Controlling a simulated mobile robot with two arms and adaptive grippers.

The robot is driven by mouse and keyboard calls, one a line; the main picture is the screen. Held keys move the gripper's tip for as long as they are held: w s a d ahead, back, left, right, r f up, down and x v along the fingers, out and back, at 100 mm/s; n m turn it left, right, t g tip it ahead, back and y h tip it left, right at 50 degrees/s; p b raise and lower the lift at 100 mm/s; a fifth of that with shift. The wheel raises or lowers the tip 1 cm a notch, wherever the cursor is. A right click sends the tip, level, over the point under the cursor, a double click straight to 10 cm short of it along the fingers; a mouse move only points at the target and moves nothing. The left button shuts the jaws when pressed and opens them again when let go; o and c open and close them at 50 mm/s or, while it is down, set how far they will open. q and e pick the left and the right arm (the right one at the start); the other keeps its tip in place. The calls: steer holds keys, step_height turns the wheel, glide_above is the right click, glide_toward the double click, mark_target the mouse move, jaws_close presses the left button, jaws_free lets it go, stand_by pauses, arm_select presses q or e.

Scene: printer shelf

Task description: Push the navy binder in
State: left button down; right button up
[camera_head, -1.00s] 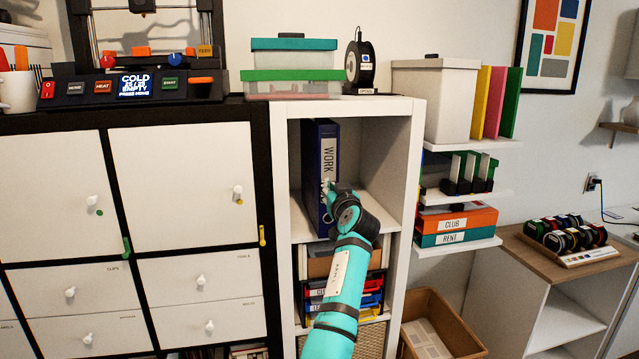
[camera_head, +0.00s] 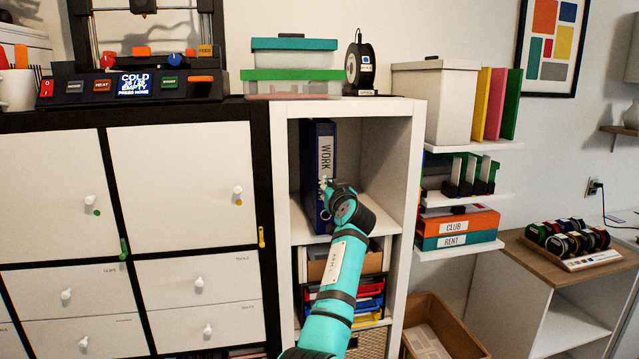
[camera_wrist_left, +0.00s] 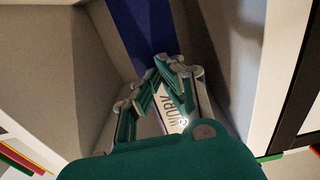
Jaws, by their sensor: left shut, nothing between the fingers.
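In the left wrist view the binder (camera_wrist_left: 146,32) runs up behind the fingers. My left gripper (camera_head: 326,186) is shut and empty, at the lower part of the spine. In the left wrist view the left gripper's fingertips (camera_wrist_left: 165,72) lie over the spine near the label; I cannot tell for certain whether they touch it. My right gripper is not in view.
The cubby is free to the right of the binder. Below it are a cardboard box (camera_head: 318,268) and coloured trays (camera_head: 368,300). Stacked boxes (camera_head: 292,65) and a black spool (camera_head: 360,65) stand on top. White cabinets (camera_head: 180,175) are at left.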

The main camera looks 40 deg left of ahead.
arm_select(q)
steer(key=v, duration=1.1)
steer(key=shift+s+d+p, duration=0.2)
steer(key=shift+s+p, duration=0.05)
steer(key=shift+p, duration=0.15)
stand_by(0.5)
